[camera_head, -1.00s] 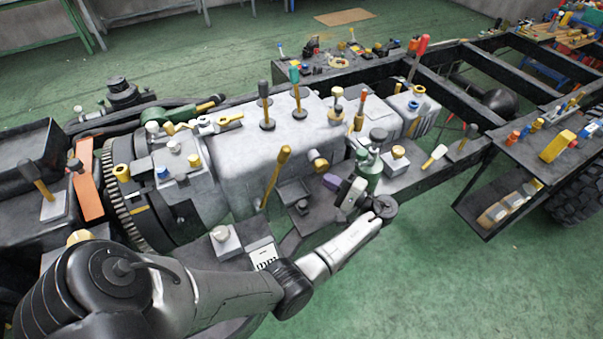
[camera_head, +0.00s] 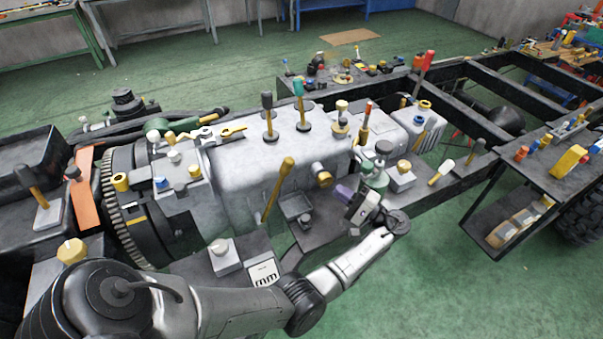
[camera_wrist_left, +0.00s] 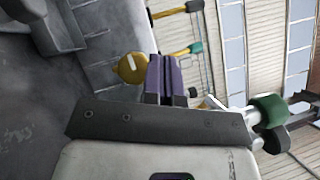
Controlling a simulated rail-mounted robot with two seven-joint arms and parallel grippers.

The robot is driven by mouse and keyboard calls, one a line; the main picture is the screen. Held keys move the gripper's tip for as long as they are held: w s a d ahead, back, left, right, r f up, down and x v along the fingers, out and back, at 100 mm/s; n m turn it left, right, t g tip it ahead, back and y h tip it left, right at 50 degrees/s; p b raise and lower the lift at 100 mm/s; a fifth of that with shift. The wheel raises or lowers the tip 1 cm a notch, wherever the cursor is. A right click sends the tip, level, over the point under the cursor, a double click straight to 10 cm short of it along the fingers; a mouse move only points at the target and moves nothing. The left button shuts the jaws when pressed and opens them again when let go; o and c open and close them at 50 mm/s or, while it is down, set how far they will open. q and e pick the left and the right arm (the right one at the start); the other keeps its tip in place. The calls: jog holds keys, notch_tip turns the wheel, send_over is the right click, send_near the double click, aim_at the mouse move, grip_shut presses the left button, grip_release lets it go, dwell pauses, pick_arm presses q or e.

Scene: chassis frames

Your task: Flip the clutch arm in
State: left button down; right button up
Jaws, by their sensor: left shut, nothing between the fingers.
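A yellow-handled lever (camera_head: 278,190) stands tilted against the near side of the grey gearbox housing (camera_head: 255,160). A short brass knob (camera_head: 322,178) sticks out of that side, to the lever's right. I cannot tell for certain which part is the clutch arm. My left gripper (camera_head: 345,193) is shut and empty, its purple fingers just right of and below the brass knob. In the left wrist view the closed purple fingers (camera_wrist_left: 166,75) are beside a brass knob (camera_wrist_left: 131,68); contact cannot be made out. My right gripper is not in view.
A green valve (camera_head: 376,172) stands close behind my left wrist. Upright levers with black (camera_head: 268,115) and teal (camera_head: 299,100) grips rise from the housing top. A white block with a round knob (camera_head: 222,255) lies near my forearm. Open green floor is at the lower right.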

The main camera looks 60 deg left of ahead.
pick_arm(q)
jog(key=s+d+r+x, duration=0.1)
jog(key=s+x, duration=0.1)
jog(key=x, duration=1)
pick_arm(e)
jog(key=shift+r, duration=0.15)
pick_arm(q)
jog(key=shift+s+d, duration=0.2)
jog(key=shift+d, duration=0.05)
